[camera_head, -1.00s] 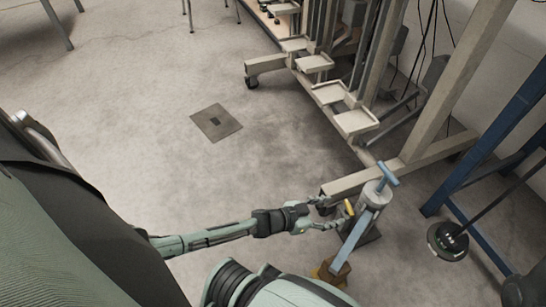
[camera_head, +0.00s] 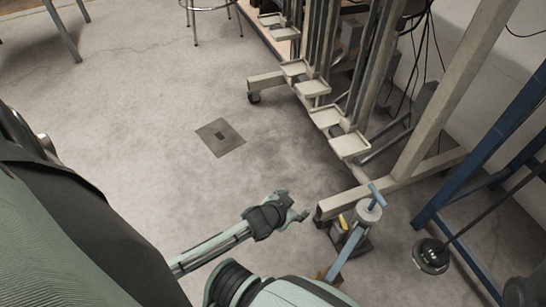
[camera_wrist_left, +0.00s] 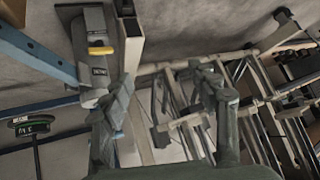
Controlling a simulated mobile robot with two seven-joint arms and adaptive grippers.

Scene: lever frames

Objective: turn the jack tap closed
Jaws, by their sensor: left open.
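The jack (camera_head: 368,214) stands on the floor at the lower right of the head view, with a grey body, a blue T-handle on top and a long light-blue bar slanting down. Its small yellow tap (camera_head: 343,221) is on the side facing my left gripper (camera_head: 297,206). In the left wrist view, the tap (camera_wrist_left: 101,50) shows as a short yellow bar lying across the grey jack body. My left gripper is open and empty, to the left of the tap and clear of it. In the wrist view, its spread fingers (camera_wrist_left: 165,88) are below and right of the tap. My right gripper is out of view.
A beige wheeled frame (camera_head: 402,186) with several trays stands just behind the jack. A blue frame (camera_head: 478,179) and a round black disc on a rod (camera_head: 431,256) are to the right. Open concrete floor with a square drain plate (camera_head: 220,137) lies to the left.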

